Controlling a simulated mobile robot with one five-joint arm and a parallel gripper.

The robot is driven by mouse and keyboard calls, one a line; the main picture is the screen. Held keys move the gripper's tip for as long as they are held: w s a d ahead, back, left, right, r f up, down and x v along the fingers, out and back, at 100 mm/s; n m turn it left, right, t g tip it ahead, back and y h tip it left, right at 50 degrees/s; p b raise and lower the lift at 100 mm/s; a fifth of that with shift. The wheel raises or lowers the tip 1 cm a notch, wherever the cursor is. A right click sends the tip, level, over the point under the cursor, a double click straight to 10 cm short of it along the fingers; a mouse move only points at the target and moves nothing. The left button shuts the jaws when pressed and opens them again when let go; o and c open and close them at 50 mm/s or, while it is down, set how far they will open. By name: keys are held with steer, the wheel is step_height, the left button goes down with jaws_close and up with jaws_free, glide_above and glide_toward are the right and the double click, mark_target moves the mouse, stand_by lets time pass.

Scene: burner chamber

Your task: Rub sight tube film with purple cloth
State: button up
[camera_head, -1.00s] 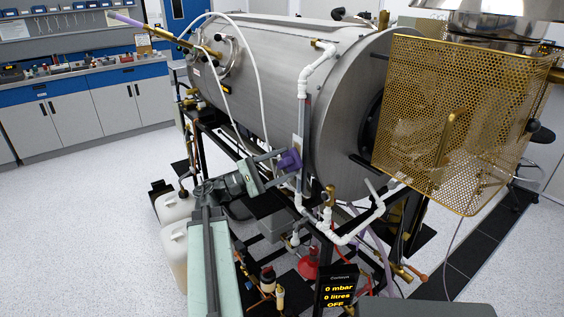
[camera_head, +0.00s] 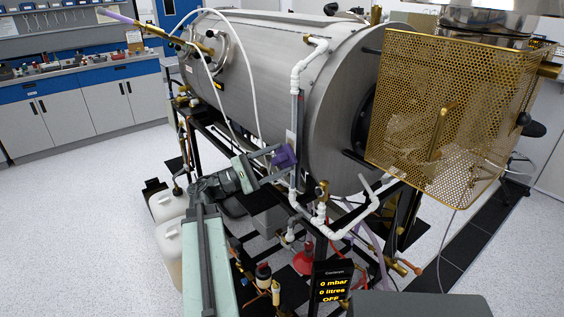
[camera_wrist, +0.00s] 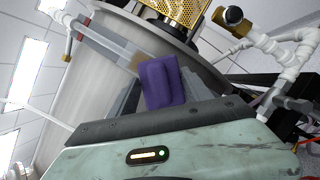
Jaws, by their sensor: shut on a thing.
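The purple cloth (camera_head: 285,156) is a small folded pad, also seen in the wrist view (camera_wrist: 160,82). My gripper (camera_head: 279,157) is shut on it, with its grey fingers (camera_wrist: 150,100) on either side. The sight tube (camera_head: 297,118) is a clear upright tube with white elbow fittings, in front of the steel chamber. The cloth is right at its lower part; I cannot tell whether they touch. In the wrist view the tube (camera_wrist: 104,45) runs to the cloth, and a brownish film patch (camera_wrist: 136,61) shows beside the cloth's edge. The cloth may hide more film.
The steel chamber (camera_head: 262,75) stands behind the tube. White pipes (camera_head: 345,232) and a brass mesh guard (camera_head: 440,110) are to the right. A display (camera_head: 332,285) reads 0 mbar, 0 litres, OFF. Plastic canisters (camera_head: 170,240) stand at lower left. Open floor lies left.

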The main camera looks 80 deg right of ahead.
mark_target(283, 158)
steer(key=shift+w+d, duration=0.4)
step_height(283, 158, up, 3)
steer(key=p, duration=0.3)
steer(key=shift+s, duration=0.1)
steer(key=shift+s+a+f, duration=0.1)
steer(key=shift+s+a, duration=0.15)
steer(key=shift+a, duration=0.1)
steer(key=shift+s+a, duration=1.1)
steer(key=shift+w, duration=0.15)
steer(key=shift+d, duration=0.15)
steer(key=shift+w+d, duration=1.25)
steer(key=shift+d, duration=0.05)
